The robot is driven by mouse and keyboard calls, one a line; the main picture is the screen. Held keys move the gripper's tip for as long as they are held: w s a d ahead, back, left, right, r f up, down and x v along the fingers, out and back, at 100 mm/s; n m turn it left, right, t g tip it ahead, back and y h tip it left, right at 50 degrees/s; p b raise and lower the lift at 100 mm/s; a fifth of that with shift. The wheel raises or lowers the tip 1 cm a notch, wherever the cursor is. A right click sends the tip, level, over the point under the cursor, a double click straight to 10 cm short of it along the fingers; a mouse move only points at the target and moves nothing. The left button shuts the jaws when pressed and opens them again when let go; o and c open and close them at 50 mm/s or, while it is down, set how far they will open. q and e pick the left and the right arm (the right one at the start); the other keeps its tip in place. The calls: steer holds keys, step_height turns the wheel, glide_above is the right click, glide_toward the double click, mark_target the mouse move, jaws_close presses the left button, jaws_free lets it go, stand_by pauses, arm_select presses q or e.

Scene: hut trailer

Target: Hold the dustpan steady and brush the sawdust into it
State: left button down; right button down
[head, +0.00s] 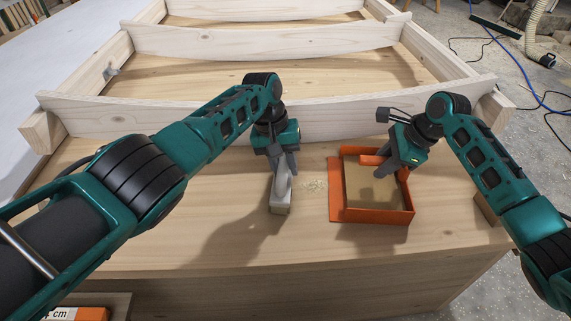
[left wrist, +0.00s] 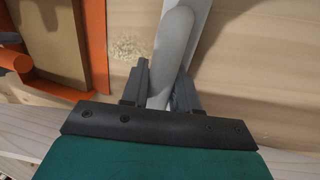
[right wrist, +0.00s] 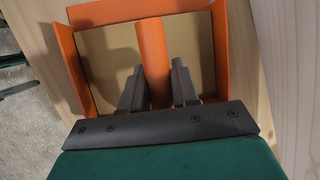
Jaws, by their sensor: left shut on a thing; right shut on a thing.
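The orange dustpan (head: 372,214) lies on the wooden bench top, its low lip facing left. My right gripper (head: 393,170) is shut on its orange handle, which shows between the fingers in the right wrist view (right wrist: 151,60). My left gripper (head: 283,172) is shut on the light grey handle of the brush (head: 280,200); the handle also shows in the left wrist view (left wrist: 172,45). The brush stands on the bench left of the sawdust (head: 314,186). The sawdust is a small pale patch between brush and dustpan lip. The pan's floor looks bare.
A pale wooden frame with curved crosspieces (head: 300,122) rises just behind the work area. The bench top (head: 190,235) is clear to the left and in front. A wood block (head: 487,210) sits right of the dustpan near the edge.

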arm_select(q)
steer(key=a+v, duration=0.1)
steer(key=v, duration=0.6)
steer(key=shift+w, duration=0.15)
stand_by(1.0)
steer(key=shift+w+d+f+h, duration=0.1)
steer(key=shift+w+h, duration=0.05)
steer(key=shift+w, duration=0.3)
steer(key=shift+w+d+f+h, duration=0.1)
steer(key=shift+w+d+h, duration=0.05)
steer(key=shift+w, duration=0.25)
steer(key=shift+f, duration=2.1)
steer(key=shift+r, duration=0.1)
